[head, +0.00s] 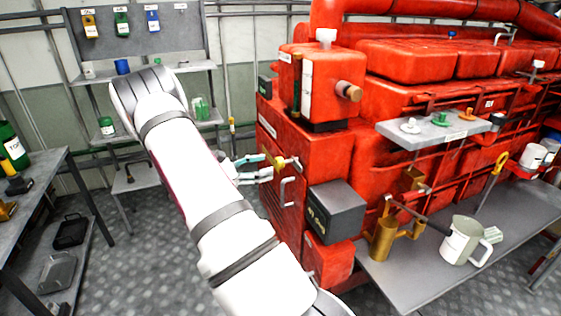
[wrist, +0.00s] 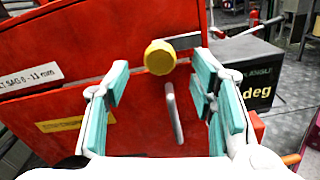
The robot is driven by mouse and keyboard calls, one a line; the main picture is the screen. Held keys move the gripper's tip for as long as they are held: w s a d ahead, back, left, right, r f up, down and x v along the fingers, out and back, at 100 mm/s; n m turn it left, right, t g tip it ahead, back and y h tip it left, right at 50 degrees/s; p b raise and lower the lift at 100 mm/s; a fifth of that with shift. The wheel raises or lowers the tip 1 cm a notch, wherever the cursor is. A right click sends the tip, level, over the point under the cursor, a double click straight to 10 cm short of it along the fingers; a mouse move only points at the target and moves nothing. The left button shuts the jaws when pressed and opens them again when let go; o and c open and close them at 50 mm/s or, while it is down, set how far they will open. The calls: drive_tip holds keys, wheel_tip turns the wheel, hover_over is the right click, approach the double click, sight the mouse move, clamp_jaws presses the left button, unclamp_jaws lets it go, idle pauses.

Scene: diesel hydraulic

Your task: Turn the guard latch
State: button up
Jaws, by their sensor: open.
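The guard latch appears to be the round yellow knob (wrist: 159,57) with a grey bar reaching right from it, on the red guard panel (wrist: 70,60). It also shows in the head view (head: 280,162) on the engine's left end. My gripper (wrist: 161,78) is open, its teal-padded fingers on either side of the knob in the wrist view. Nothing is between the pads that I can see as gripped. In the head view my gripper (head: 265,166) is close to the knob, partly hidden by my white arm. I cannot tell whether a finger touches it.
A silver handle (wrist: 173,112) stands out from the panel just below the knob. A dark box (head: 337,212) marked in degrees juts out to the right. A bench (head: 400,285) with a jug (head: 462,240) is further right. Shelves stand at left.

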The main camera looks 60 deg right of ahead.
sight(276, 163)
drive_tip(key=x, duration=0.6)
drive_tip(key=shift+s+d+p, duration=0.2)
drive_tip(key=shift+d+p, duration=0.05)
drive_tip(key=shift+p, duration=0.15)
drive_tip(key=c, duration=1.2)
